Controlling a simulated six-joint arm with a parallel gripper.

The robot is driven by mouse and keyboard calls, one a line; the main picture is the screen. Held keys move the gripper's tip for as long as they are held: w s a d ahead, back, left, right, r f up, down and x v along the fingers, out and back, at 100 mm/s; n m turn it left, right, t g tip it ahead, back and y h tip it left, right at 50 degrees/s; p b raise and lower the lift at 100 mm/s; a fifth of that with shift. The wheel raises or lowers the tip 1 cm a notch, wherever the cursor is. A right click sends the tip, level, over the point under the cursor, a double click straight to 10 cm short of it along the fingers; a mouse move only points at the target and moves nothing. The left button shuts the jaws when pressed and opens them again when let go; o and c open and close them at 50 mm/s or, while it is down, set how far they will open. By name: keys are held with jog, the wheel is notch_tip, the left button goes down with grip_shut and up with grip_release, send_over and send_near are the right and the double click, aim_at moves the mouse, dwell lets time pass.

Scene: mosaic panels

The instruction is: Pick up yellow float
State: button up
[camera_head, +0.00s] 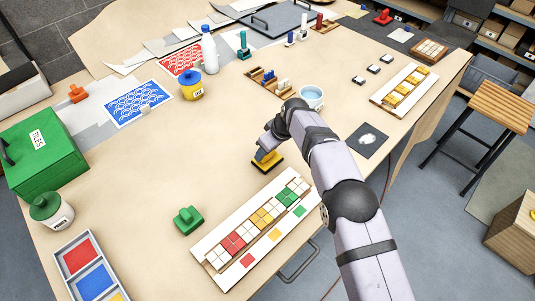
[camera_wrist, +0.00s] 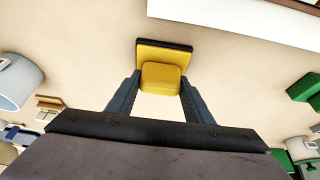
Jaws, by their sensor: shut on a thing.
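The yellow float (camera_head: 267,164) has a yellow block handle on a yellow plate with a dark edge. It is near the middle of the table, just behind the tile panel. My gripper (camera_head: 264,154) is above it, shut on its handle. In the wrist view the yellow float (camera_wrist: 164,57) shows its plate beyond the fingertips, and my gripper (camera_wrist: 160,83) has one finger on each side of the handle. The float is at or very near the table top; I cannot tell whether it touches.
A mosaic panel (camera_head: 213,256) with coloured tiles lies in front. Table left of the float is clear.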

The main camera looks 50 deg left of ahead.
jog(key=shift+r, duration=0.15)
notch_tip(320, 180, up, 10)
jog(key=shift+f+b, duration=0.1)
jog(key=shift+b, duration=1.1)
